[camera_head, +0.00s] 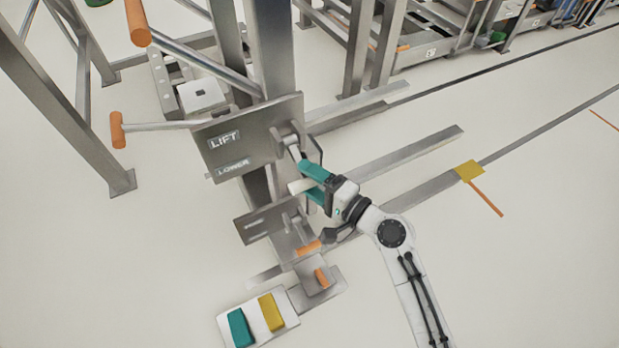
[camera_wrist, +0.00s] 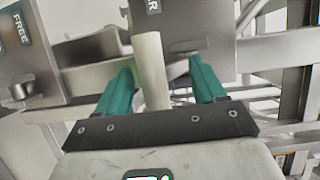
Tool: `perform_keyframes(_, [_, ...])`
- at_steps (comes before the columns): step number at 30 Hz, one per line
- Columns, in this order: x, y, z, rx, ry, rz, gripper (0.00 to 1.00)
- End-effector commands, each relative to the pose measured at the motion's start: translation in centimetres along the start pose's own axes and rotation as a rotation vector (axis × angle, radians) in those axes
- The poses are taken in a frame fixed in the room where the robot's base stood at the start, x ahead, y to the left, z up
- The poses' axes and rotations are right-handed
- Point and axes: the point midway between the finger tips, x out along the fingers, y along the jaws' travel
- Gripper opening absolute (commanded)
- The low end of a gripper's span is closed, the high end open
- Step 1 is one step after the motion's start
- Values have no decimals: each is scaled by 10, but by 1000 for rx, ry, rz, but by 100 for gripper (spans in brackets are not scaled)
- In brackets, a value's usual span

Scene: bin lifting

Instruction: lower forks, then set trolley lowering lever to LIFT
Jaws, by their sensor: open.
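The grey trolley panel (camera_head: 258,128) carries the words LIFT and LOWER. A pale round lever handle (camera_head: 299,187) sticks out beside the panel's lower right. My gripper (camera_head: 312,179) has teal fingers and is open, with one finger on each side of this handle. In the wrist view the pale handle (camera_wrist: 151,70) stands upright between the spread fingers of my gripper (camera_wrist: 163,85), with gaps on both sides. Long grey bars (camera_head: 405,154) run low to the right of the mast; I cannot tell which are forks and which are legs.
A second, smaller plate (camera_head: 263,225) sits below the panel. A white base with a teal pedal (camera_head: 239,327) and a yellow pedal (camera_head: 271,311) lies at the bottom. Orange-ended handles (camera_head: 118,130) reach left.

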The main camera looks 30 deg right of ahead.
Motion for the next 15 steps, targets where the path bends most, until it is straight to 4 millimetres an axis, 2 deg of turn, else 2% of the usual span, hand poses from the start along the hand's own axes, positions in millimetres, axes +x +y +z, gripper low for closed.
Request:
perform_keyframes(10, [4, 0, 0, -1, 0, 1, 69])
perform_keyframes(15, [4, 0, 0, -1, 0, 1, 53])
